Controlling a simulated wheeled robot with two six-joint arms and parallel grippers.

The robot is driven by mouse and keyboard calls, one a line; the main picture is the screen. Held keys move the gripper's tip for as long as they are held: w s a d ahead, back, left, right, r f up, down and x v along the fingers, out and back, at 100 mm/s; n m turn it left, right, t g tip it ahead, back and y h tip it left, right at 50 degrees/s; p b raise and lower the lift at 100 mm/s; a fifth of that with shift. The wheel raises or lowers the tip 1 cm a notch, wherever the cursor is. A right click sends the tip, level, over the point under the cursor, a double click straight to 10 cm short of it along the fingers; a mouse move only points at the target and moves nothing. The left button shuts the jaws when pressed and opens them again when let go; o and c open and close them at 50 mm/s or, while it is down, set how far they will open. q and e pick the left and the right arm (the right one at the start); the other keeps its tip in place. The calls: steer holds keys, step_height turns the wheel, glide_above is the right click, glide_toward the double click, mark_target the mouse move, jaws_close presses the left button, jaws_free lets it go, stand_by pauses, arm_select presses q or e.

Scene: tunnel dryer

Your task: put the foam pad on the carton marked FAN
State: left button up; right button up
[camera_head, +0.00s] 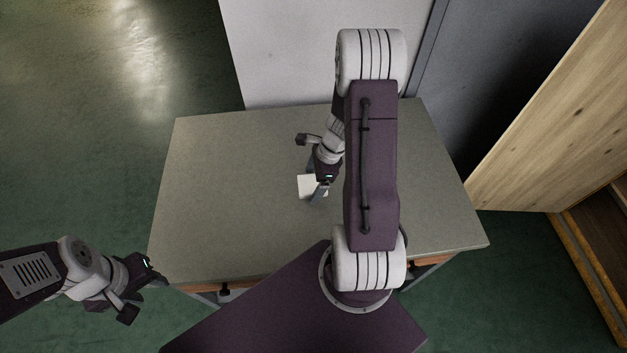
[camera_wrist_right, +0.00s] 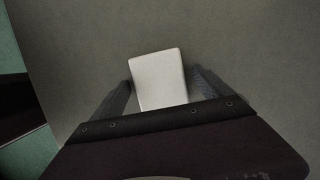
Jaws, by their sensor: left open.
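A small pale pad, which looks like the foam pad (camera_head: 306,186), lies on the table, partly hidden by my right gripper (camera_head: 318,194). In the right wrist view the pad (camera_wrist_right: 158,80) lies between the two fingers of my right gripper (camera_wrist_right: 161,76). The fingers are spread, with a narrow gap showing between the pad and the right-hand finger. The left-hand finger appears close to the pad's edge; contact cannot be told. My left gripper (camera_head: 147,297) is open and empty, off the table's front left corner. No carton marked FAN shows in either view.
The grey-green table (camera_head: 220,190) is otherwise bare where visible; my right arm hides part of its right side. A white panel (camera_head: 285,50) stands behind it. A wooden panel (camera_head: 550,110) stands at the right. Green floor is open at the left.

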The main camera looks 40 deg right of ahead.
steer(key=shift+r, duration=0.35)
steer(key=p+v, duration=0.3)
steer(key=v, duration=0.8)
steer(key=shift+r+p, duration=0.35)
